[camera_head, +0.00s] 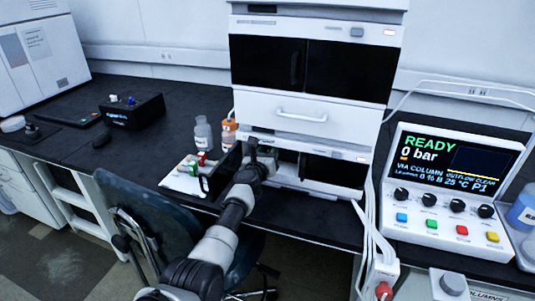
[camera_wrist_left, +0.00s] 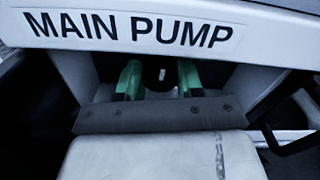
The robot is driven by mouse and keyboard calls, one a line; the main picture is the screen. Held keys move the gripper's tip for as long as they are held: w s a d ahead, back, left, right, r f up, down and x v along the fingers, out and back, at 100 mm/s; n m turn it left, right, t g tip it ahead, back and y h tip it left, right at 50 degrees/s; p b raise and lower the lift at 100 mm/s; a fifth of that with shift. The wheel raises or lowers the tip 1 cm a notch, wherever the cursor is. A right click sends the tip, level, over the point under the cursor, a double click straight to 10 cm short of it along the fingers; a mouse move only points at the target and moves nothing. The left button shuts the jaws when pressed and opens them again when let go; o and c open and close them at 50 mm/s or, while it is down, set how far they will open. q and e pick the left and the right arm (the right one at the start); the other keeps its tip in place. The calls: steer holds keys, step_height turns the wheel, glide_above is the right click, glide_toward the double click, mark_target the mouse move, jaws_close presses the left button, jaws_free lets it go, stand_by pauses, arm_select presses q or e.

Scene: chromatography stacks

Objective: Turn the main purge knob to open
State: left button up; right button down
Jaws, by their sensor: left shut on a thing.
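The main pump module (camera_head: 310,140) is the lowest white unit of the stack in the head view. Its "MAIN PUMP" label (camera_wrist_left: 135,30) fills the top of the left wrist view. My left gripper (camera_head: 251,147) reaches the left part of its front. In the left wrist view my left gripper (camera_wrist_left: 160,82) has its green fingertips on both sides of a dark round part, the main purge knob (camera_wrist_left: 160,72), and is shut on it. Most of the knob is hidden by the fingers and shadow, so its angle cannot be told. My right gripper is not in view.
A control box (camera_head: 440,185) reading "READY 0 bar" stands at the right. A clear bottle (camera_head: 203,135) and an orange bottle (camera_head: 229,134) stand left of the stack, by a white tray (camera_head: 183,184). A chair (camera_head: 135,205) is below the bench edge. White tubes hang right of the stack.

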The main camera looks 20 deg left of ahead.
arm_select(q)
steer(key=m, duration=0.4)
steer(key=shift+d, duration=0.1)
steer(key=m+b, duration=0.1)
steer(key=m, duration=0.3)
steer(key=shift+f+m, duration=0.1)
steer(key=shift+m, duration=0.2)
steer(key=m+b, duration=0.1)
steer(key=m, duration=0.3)
steer(key=shift+m, duration=0.3)
steer(key=shift+d+f+m, duration=0.1)
steer(key=shift+m, duration=1.8)
steer(key=o, duration=0.9)
steer(key=shift+o, duration=0.2)
